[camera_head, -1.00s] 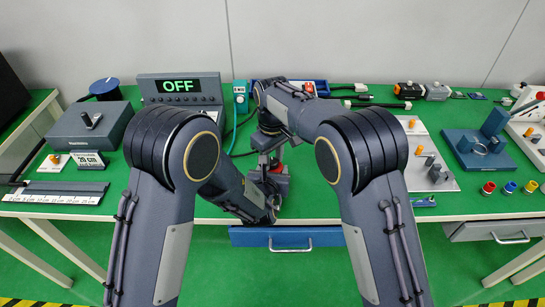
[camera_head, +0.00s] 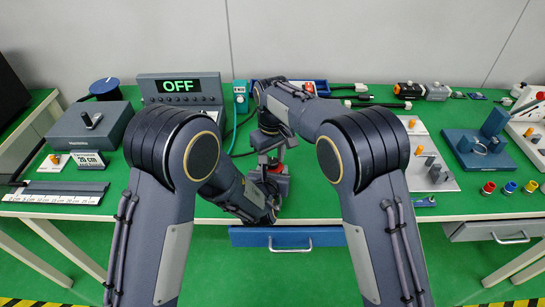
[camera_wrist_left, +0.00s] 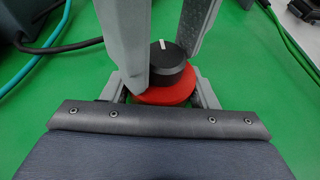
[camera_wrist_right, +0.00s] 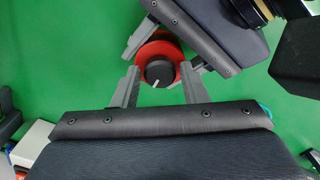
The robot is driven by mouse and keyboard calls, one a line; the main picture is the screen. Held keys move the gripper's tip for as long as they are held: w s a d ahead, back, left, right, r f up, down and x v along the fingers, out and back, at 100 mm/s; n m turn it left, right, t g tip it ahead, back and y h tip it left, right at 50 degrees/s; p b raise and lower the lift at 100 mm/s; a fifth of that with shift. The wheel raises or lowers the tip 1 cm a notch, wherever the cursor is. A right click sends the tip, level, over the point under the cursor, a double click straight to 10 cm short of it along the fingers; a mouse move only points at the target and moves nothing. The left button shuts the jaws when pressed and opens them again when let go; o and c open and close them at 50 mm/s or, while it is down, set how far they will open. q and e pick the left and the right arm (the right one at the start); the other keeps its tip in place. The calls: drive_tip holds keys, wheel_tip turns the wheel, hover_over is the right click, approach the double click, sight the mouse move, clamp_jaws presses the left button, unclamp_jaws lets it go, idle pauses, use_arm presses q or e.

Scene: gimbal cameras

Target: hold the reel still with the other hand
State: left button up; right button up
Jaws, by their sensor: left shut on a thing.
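The red reel (camera_wrist_left: 166,93) stands on the green bench top and carries a black knob (camera_wrist_left: 168,65) with a white mark. It also shows below the knob in the right wrist view (camera_wrist_right: 174,47), and a little red of it shows in the head view (camera_head: 283,169). My left gripper (camera_wrist_left: 160,95) is shut on the reel from the near side, one finger on each side of its red rim. My right gripper (camera_wrist_right: 158,75) is over the reel with its fingers open on either side of the knob. Gaps show between those fingers and the knob in the right wrist view.
A grey unit with an OFF display (camera_head: 180,87) stands behind my left arm. Cables (camera_wrist_left: 45,45) lie beside the reel. A blue drawer (camera_head: 285,238) is below the bench edge.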

sight(272, 160)
wheel_tip(272, 160, up, 12)
idle(0.6)
use_arm(q)
drive_tip(key=o, duration=1.1)
drive_tip(key=shift+c, duration=0.2)
